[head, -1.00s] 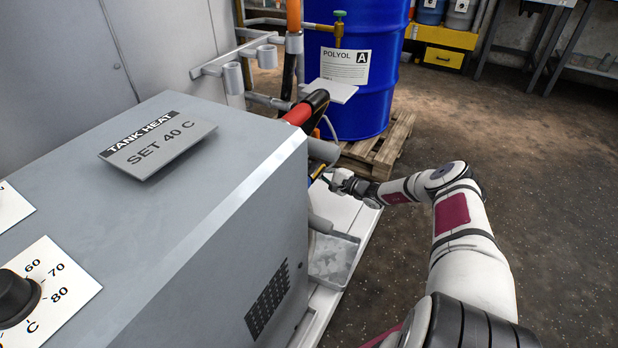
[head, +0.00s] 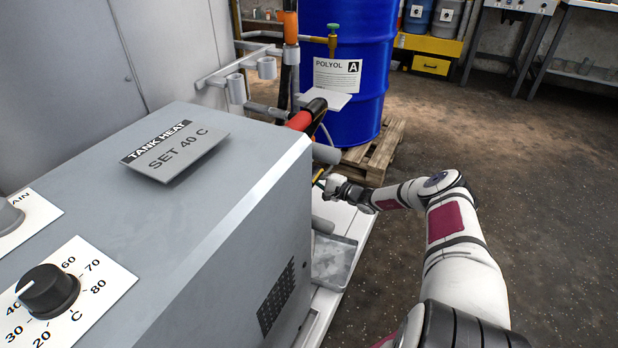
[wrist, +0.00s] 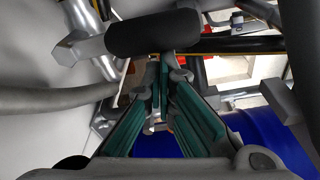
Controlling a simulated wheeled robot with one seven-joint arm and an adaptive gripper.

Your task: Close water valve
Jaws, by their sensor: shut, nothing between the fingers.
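My gripper (head: 333,183) reaches low beside the far end of the grey cabinet, by the pipework. In the wrist view its green-padded fingers (wrist: 160,88) are closed together at the tips with nothing held. A dark rounded grip or cylinder (wrist: 152,36) lies just past the fingertips; I cannot tell whether they touch it. A small yellow part (head: 318,175) shows beside the gripper in the head view. I cannot tell whether either is the water valve, and no valve label is readable. A brass tap with a green knob (head: 333,29) stands out in front of the blue drum.
The grey cabinet (head: 225,215) with its TANK HEAT sign and dial (head: 48,291) fills the left. A red and black tool (head: 306,115) and grey pipes sit beyond it. The blue drum (head: 345,125) stands on a wooden pallet (head: 380,150). Floor at right is open.

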